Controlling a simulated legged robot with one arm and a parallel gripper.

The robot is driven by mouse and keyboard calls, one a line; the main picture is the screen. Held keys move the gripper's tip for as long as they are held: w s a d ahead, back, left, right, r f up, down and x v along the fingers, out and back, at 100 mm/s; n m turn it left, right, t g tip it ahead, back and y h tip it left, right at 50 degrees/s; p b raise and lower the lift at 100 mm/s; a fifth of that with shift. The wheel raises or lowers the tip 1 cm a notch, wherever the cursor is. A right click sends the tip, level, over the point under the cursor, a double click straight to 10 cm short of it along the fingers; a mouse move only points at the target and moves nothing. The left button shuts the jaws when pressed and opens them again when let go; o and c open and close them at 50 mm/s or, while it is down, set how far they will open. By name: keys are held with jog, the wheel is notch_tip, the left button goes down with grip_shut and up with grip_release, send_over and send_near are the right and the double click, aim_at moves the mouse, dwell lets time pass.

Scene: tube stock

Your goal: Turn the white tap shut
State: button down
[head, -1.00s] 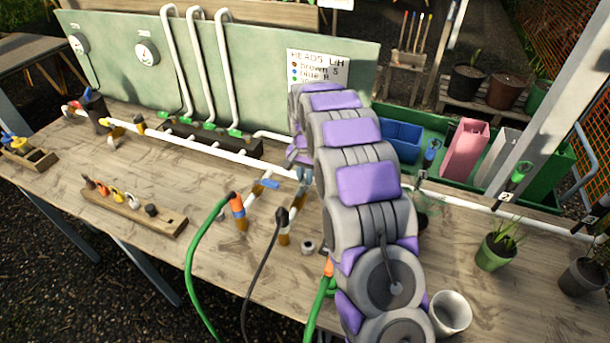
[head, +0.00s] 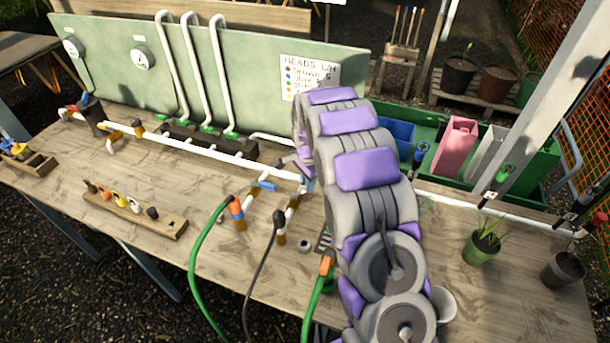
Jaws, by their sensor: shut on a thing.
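A white pipe (head: 215,153) runs along the table with short branches and taps on it. My gripper (head: 307,183) is at the pipe just right of the blue tap (head: 265,186), mostly hidden by my arm. It is shut at the head of a branch (head: 291,212) with a brown band, where a black hose joins. The white tap's handle is hidden in my grip, so I cannot tell how far it is turned.
Green hoses (head: 197,250) and a black hose (head: 262,275) hang over the front edge. A wooden block (head: 135,212) with coloured knobs lies left. A white cup (head: 444,303) stands partly behind my arm. A green board (head: 105,60) with white pipes stands behind.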

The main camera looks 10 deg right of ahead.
jog(key=shift+s+a+r+m+p, duration=0.1)
jog(key=shift+s+m+p, duration=0.65)
jog(key=shift+m, duration=1.05)
jog(key=shift+s+a+f+m+p, duration=0.1)
jog(key=shift+s+m+p, duration=0.6)
jog(key=shift+m, duration=1.1)
jog(key=shift+s+a+r+m+p, duration=0.1)
jog(key=shift+s+m+p, duration=0.65)
jog(key=shift+m, duration=1.05)
jog(key=c, duration=1)
grip_release()
jog(key=shift+c, duration=0.2)
notch_tip(320, 180, up, 17)
jog(key=p, duration=0.1)
